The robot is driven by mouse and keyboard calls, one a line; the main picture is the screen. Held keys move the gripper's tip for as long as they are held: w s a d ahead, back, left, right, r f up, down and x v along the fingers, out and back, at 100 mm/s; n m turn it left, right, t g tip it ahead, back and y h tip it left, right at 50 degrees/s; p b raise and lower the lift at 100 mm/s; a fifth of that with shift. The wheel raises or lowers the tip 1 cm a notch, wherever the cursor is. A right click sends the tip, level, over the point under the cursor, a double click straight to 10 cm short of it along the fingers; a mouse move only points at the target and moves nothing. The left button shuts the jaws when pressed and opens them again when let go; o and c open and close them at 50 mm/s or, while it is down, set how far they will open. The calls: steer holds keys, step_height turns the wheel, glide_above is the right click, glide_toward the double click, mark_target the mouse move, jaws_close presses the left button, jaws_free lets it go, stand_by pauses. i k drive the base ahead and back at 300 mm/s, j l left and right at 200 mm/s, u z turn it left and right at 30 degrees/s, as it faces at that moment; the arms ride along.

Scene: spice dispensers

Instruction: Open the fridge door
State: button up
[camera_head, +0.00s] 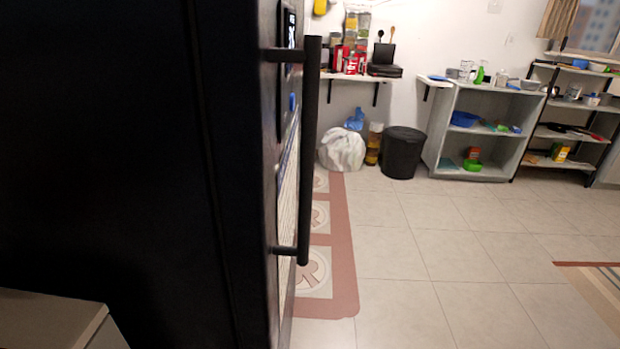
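The black fridge (110,150) fills the left side of the view, with its side wall close to me. Its door (250,200) shows nearly edge-on, and a vertical seam runs between door and body. The door appears closed. A long vertical black bar handle (310,150) stands out from the door front on an upper and a lower bracket. A small display panel and a pale sheet show on the door front behind the handle. My gripper is not in view, and nothing is seen touching the handle.
Tiled floor (450,250) right of the fridge is clear. A black bin (403,152) and white bag (342,150) stand by the far wall. A low grey shelf (433,135) and a dark rack (545,125) stand at back right. A rug (590,266) lies at right.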

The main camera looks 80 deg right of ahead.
mark_target(238, 56)
steer(key=z, duration=1.95)
steer(key=k+l, duration=0.25)
steer(key=k, duration=0.15)
steer(key=k+l+z, duration=0.1)
steer(key=k+l, duration=0.15)
steer(key=k, duration=0.15)
